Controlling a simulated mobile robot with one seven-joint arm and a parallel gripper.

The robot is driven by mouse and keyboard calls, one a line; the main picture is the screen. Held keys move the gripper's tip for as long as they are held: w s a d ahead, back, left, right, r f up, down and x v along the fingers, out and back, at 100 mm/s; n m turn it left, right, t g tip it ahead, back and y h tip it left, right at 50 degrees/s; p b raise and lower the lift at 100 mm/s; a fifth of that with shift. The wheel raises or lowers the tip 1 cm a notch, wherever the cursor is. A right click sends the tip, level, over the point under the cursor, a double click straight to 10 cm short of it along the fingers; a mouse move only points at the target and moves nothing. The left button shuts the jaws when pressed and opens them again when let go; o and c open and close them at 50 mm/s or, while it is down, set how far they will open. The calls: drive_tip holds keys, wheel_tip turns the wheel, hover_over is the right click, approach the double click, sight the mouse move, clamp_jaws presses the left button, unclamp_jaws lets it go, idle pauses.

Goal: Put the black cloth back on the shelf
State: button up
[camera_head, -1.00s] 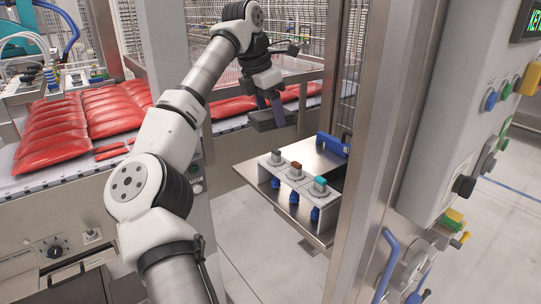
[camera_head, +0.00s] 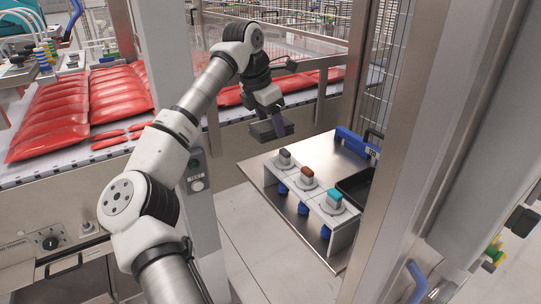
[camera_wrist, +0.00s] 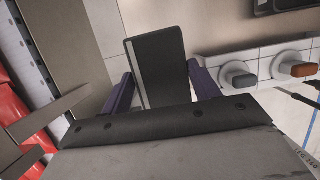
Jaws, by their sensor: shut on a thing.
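My gripper (camera_head: 278,114) is shut on the black cloth (camera_head: 271,131), a dark folded pad held in the air near the left back edge of the steel shelf (camera_head: 322,150). In the wrist view the cloth (camera_wrist: 160,65) stands between the two purple fingers of my gripper (camera_wrist: 162,82), with a light strip along its left edge. The shelf surface (camera_wrist: 215,22) shows behind it. A black tray (camera_head: 353,187) sits on the shelf's right part, partly hidden by the post.
A white rack (camera_head: 338,222) with grey, brown and teal-topped suction cups stands along the shelf's front. A blue object (camera_head: 357,143) lies at the shelf's back. A steel post (camera_head: 402,170) stands at the right. Red bags (camera_head: 100,105) lie on the conveyor at left.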

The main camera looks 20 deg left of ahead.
wheel_tip(320, 180, down, 10)
drive_tip(key=shift+r+p, duration=0.1)
drive_tip(key=shift+p, duration=0.3)
drive_tip(key=o, duration=0.9)
drive_tip(key=shift+o, duration=0.2)
